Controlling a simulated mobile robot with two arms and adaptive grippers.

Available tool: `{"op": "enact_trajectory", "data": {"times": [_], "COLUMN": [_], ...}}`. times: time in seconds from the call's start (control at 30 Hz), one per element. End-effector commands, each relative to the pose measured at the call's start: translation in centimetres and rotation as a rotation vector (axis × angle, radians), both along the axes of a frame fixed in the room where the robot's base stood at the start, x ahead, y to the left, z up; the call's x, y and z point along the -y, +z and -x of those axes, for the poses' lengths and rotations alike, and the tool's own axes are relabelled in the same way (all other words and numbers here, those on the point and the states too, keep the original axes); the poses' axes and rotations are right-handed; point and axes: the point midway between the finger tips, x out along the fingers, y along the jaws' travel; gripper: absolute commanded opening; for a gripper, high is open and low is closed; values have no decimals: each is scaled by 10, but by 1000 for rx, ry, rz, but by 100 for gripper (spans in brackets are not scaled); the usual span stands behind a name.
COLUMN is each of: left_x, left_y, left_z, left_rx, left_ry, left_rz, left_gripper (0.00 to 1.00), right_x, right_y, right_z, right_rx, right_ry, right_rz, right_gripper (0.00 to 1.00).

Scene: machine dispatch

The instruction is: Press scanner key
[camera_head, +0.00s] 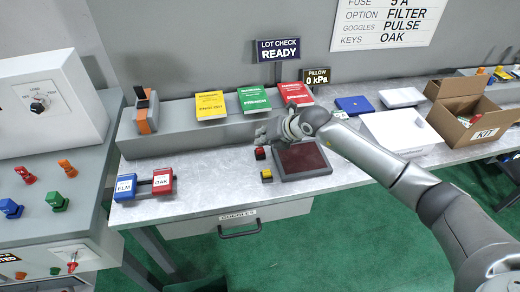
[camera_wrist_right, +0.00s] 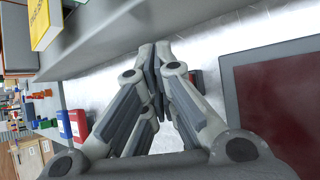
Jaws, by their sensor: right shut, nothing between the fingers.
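My right gripper (camera_head: 264,136) reaches in from the right over the grey table, its fingers pointing left along the shelf front. It is shut and empty; its closed fingertips show in the right wrist view (camera_wrist_right: 155,55). A small red key on a dark base (camera_head: 260,153) sits on the table just below the fingers in the head view, with a gap in the picture. A small yellow key (camera_head: 267,175) sits nearer the front. A dark red pad in a grey frame (camera_head: 302,160) lies right of both keys. I cannot tell which key is the scanner's. My left gripper is out of view.
An orange-and-grey handheld device (camera_head: 145,112) stands on the raised shelf (camera_head: 180,132). Yellow (camera_head: 210,105), green and red booklets lie beside it. Blue ELM (camera_head: 125,187) and red OAK (camera_head: 163,181) blocks stand front left. A white tray (camera_head: 398,132) is right.

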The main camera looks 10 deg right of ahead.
Motion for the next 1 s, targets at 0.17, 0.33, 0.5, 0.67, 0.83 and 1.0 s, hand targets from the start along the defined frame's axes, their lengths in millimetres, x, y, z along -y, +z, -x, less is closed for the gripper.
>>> {"op": "enact_trajectory", "data": {"times": [0.17,0.33,0.5,0.67,0.83,1.0], "left_x": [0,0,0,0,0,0], "left_y": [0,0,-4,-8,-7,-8], "left_z": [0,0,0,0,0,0], "left_rx": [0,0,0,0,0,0], "left_ry": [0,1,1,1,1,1], "left_rz": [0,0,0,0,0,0], "left_gripper": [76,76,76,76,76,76], "right_x": [0,0,0,0,0,0], "right_y": [0,0,-5,-9,-8,-9], "right_z": [0,0,0,0,0,0], "right_rx": [0,0,0,0,0,0], "right_ry": [0,0,0,0,0,0], "right_rz": [0,0,0,0,0,0], "right_gripper": [0,0,0,0,0,0]}}
